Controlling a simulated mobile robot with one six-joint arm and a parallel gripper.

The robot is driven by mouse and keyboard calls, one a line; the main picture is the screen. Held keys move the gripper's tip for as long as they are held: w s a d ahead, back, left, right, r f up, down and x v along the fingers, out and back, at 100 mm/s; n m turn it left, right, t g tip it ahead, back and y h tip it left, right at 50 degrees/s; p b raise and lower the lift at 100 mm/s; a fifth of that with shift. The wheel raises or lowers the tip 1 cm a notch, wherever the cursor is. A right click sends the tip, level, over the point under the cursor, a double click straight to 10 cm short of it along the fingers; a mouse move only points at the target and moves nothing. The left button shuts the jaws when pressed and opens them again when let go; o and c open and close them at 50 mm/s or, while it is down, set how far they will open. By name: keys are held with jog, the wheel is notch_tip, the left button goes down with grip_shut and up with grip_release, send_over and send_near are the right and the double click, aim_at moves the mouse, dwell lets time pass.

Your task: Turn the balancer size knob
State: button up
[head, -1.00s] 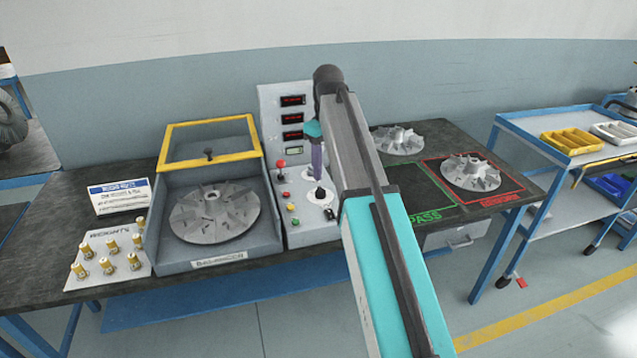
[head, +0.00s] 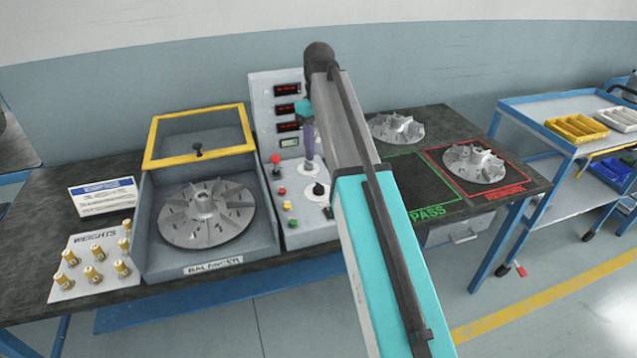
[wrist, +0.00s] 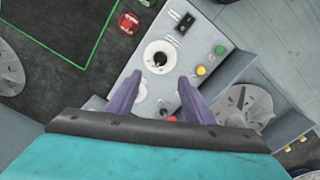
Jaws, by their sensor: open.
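The balancer's control panel (head: 300,232) carries a black knob (head: 318,190) on a white dial; the knob also shows in the wrist view (wrist: 160,58). A second pale dial (head: 310,168) sits behind it, partly hidden by my fingers. I cannot read which is the size knob. My gripper (wrist: 160,78) is open and empty, its two purple fingers apart above the panel. In the wrist view the black knob lies just beyond the gap between the fingertips. In the head view the gripper (head: 309,150) is over the second dial, behind the black knob. I see no contact.
Red, yellow and green buttons (head: 287,205) line the panel's left side; a red-topped lever (head: 276,160) stands behind them. A toggle switch (wrist: 182,25) is near the black knob. The display column (head: 262,105) rises behind. The balancer box (head: 262,235) holds a finned impeller (head: 206,212).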

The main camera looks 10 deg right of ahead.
aim_at(318, 185)
jog(key=shift+f, duration=0.1)
jog(key=shift+s+f+p, duration=0.1)
jog(key=shift+f+p, duration=1.1)
jog(key=shift+f, duration=5.6)
jog(key=c, duration=1)
jog(key=shift+c, duration=0.2)
jog(key=shift+m, duration=0.4)
jog(key=m+p, duration=0.1)
jog(key=m, duration=0.1)
jog(key=shift+m, duration=2.6)
